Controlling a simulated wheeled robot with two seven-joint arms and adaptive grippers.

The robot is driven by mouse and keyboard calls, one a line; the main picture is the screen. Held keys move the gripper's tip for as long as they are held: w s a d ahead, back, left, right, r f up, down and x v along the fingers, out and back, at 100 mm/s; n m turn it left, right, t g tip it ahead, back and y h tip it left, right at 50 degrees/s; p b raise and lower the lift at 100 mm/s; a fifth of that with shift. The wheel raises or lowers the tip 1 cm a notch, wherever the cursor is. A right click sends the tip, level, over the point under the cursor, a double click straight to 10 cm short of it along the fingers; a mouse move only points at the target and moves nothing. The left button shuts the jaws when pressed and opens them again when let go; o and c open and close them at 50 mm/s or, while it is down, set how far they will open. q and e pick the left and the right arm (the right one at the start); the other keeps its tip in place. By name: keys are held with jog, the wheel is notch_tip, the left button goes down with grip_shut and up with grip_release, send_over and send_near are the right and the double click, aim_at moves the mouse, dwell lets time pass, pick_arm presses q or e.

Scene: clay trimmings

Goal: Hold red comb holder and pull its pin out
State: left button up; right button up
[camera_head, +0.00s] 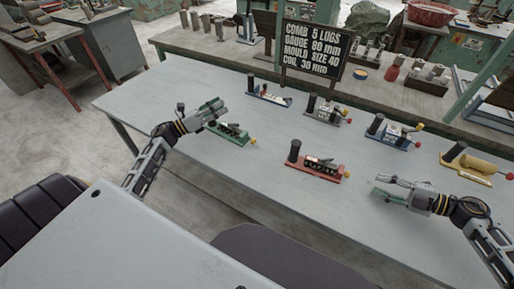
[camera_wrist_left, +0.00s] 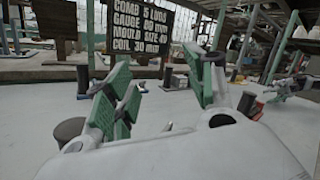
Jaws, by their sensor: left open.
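The red comb holder (camera_head: 318,169) lies on the table, with a black upright cylinder at its left end and a small yellow-orange knob (camera_head: 346,174) at its right end. I cannot tell for sure whether this knob is the pin's head. My left gripper (camera_head: 217,108) is open and empty, up and left of the red holder, beside the green holder; its green-padded fingers stand apart in the left wrist view (camera_wrist_left: 165,92). My right gripper (camera_head: 380,185) is to the right of the red holder, apart from it, with its fingers spread and nothing between them.
Similar holders stand around: green (camera_head: 232,134), blue-white (camera_head: 268,97), grey (camera_head: 326,117), blue (camera_head: 390,134) and yellow (camera_head: 468,165). A black sign (camera_head: 316,50) reads comb 5 lugs, gauge 80 mm, mould size 40, coil 30 mm. The table (camera_head: 255,190) is clear around the red holder.

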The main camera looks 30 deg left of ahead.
pick_arm(q)
jog(key=s+d+f+m+g+h, duration=0.2)
jog(key=d+m+g+h, duration=0.3)
jog(key=d, duration=0.7)
jog(key=m+g, duration=0.4)
jog(key=m, duration=0.2)
send_near(296, 147)
jog(key=a, duration=0.1)
jog(key=a+f, duration=0.2)
jog(key=shift+s+a, duration=0.2)
jog(key=shift+a, duration=0.1)
jog(key=shift+w+d, duration=0.1)
jog(key=shift+d, duration=0.05)
jog(key=shift+x, duration=6.7)
jog(key=shift+w, duration=0.2)
grip_shut()
